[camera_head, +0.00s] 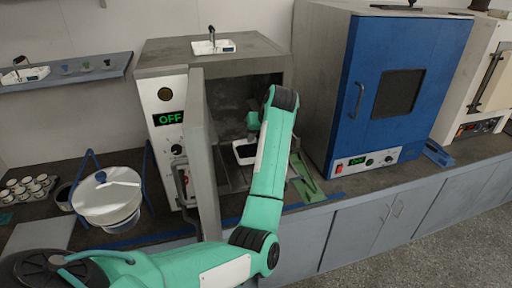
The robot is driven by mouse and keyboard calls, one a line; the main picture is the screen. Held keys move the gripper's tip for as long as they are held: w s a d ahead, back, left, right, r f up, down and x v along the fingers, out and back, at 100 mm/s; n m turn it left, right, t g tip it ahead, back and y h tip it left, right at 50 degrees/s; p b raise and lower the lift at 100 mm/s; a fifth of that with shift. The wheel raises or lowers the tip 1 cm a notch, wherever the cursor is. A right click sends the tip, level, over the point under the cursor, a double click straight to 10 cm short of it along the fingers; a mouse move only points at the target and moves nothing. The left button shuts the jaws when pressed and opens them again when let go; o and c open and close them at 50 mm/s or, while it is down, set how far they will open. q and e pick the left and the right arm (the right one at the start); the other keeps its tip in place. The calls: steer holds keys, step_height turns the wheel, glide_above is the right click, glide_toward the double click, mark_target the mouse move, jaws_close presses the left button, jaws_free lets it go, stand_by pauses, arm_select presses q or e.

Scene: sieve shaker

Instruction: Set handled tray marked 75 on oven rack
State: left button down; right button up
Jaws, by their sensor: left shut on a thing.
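My left arm reaches in through the open door of the grey oven (270,42). My left gripper (251,137) is inside the chamber, partly hidden by my own arm, and is shut on the handle of a small white tray (238,146) with a dark inside. The tray is low in the chamber at the oven rack (232,176). I cannot tell whether it touches the rack, and no number on it is readable. The oven door (204,160) stands open toward me, left of my forearm. My right gripper is out of view.
A similar handled tray (226,47) sits on the oven top, another (38,73) on the left wall shelf (88,77). A blue oven (424,60) stands shut at the right. A white round vessel (96,203) in a blue frame and small cups (30,187) are at the left.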

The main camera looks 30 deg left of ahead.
mark_target(255, 150)
arm_select(q)
steer(key=shift+a+f, duration=0.15)
steer(key=shift+f, duration=0.5)
step_height(255, 150, down, 3)
steer(key=shift+f+p, duration=0.1)
steer(key=shift+p, duration=0.6)
steer(key=shift+f, duration=0.15)
steer(key=shift+f, duration=0.1)
steer(key=c, duration=1.3)
jaws_free()
steer(key=shift+c, duration=0.2)
steer(key=shift+b+v, duration=1.8)
steer(key=shift+v, duration=4.35)
